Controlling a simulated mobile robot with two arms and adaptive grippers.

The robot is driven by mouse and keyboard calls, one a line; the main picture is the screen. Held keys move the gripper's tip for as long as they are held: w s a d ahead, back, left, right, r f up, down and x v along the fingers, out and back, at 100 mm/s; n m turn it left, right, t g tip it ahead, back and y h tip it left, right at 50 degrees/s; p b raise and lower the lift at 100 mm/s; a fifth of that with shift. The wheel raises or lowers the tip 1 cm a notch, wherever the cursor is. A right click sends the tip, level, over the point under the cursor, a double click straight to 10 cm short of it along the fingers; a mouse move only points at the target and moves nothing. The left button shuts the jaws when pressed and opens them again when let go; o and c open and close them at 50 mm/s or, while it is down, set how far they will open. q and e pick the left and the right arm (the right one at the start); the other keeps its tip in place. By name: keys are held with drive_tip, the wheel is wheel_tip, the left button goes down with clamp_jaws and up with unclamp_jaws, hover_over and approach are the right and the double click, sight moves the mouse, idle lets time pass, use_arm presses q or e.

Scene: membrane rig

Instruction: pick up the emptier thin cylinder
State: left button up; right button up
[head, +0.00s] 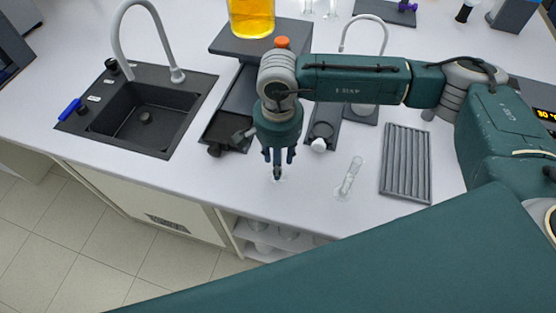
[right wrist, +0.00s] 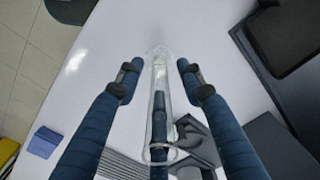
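A clear thin cylinder (right wrist: 161,72) stands between the spread fingers of my right gripper (right wrist: 160,84) in the right wrist view. The side fingers are apart from it, with a gap on each side; a third finger shows behind or through the glass. In the head view, my right gripper (head: 278,160) points down over this cylinder, and only its base (head: 278,179) shows at the fingertips. A second clear thin cylinder (head: 350,178) stands on the white bench to the right. The liquid levels in both are too small to tell. My left gripper is not in view.
A ridged grey rack (head: 406,165) lies right of the second cylinder. A dark sink (head: 143,115) is at the left. A grey stand (head: 232,44) bears a yellow-liquid beaker (head: 252,17) behind my arm. The bench front edge is close to both cylinders.

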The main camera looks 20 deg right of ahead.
clamp_jaws()
idle(0.3)
